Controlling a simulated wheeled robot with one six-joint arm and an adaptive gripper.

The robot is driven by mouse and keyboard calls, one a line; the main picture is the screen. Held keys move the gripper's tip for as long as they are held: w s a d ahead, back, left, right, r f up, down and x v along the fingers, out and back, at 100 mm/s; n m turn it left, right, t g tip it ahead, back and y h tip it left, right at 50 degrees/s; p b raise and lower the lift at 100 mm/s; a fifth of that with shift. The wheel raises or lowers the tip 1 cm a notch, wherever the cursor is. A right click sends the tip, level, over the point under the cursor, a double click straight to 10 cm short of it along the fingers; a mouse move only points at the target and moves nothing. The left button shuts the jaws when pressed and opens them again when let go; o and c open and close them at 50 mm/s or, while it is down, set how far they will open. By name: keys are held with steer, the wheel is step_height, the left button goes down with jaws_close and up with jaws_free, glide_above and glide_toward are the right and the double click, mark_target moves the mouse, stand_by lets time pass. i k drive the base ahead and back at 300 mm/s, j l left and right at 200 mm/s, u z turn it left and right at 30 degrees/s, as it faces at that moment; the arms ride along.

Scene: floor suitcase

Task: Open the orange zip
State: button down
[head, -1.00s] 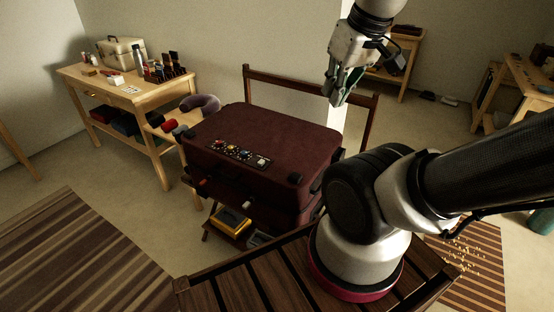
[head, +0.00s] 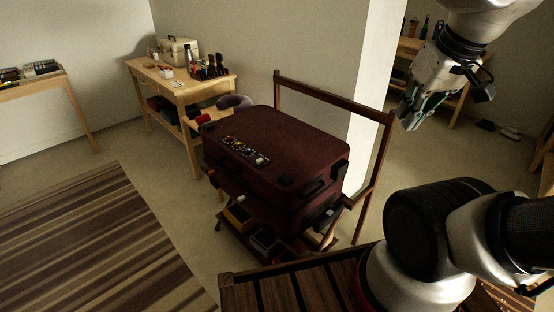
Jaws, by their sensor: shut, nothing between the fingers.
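A dark maroon suitcase (head: 290,148) lies flat on a dark wooden rack in the middle of the head view. A strip of small coloured items (head: 245,150) sits on its top near the left edge. Black handles and corner pieces show on its near right side. I cannot make out an orange zip from here. My gripper (head: 409,121) is shut and empty. It hangs in the air at the upper right, well apart from the suitcase.
The wooden rack (head: 333,118) has a tall back frame and a lower shelf with boxes (head: 265,240). A wooden table (head: 186,87) with a cream case and bottles stands behind left. A striped rug (head: 95,235) covers the left floor. A pale wall end (head: 375,75) stands behind the rack.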

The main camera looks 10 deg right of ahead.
mark_target(213, 171)
steer(key=i+j, duration=0.15)
steer(key=j, duration=0.2)
steer(key=i+j, duration=0.15)
steer(key=j, duration=0.15)
steer(key=i+j, duration=0.15)
steer(key=j, duration=0.2)
steer(key=i+j, duration=0.15)
steer(key=j, duration=0.15)
